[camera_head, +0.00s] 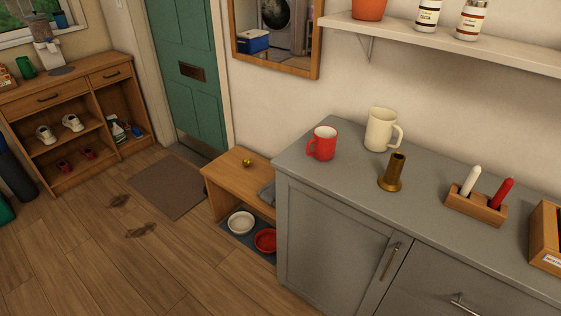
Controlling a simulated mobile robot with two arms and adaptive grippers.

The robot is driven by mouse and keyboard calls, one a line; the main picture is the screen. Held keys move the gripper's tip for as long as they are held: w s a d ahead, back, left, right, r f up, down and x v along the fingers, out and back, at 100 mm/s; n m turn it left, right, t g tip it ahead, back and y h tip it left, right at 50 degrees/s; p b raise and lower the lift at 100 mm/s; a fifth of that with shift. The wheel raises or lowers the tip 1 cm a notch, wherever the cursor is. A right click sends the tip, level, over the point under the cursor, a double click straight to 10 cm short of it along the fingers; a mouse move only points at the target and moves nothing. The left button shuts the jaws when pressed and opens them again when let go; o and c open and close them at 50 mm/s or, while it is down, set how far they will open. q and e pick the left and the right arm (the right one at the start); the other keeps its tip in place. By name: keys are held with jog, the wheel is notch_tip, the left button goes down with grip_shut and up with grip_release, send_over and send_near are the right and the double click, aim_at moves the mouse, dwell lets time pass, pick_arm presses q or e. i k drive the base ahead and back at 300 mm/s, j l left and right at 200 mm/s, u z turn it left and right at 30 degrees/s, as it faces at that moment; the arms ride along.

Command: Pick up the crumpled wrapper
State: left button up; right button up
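A small shiny gold lump (247,162), which looks like the crumpled wrapper, lies on top of the low wooden bench (228,171). It is too small to make out its folds. Nothing touches it from above. Neither of my grippers shows in the head view.
A grey counter (340,185) right of the bench holds a red mug (323,143), a cream mug (379,130), a brass candlestick (393,174) and a candle holder (476,206). The wooden floor (130,255) at left is mostly open.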

aim_at(247, 162)
jog(key=i+j+z, duration=0.15)
jog(key=z, duration=0.25)
jog(key=j+z, duration=0.4)
jog(key=i+j+z, duration=0.15)
jog(key=z, duration=0.25)
jog(key=j+z, duration=0.4)
jog(key=l, duration=0.1)
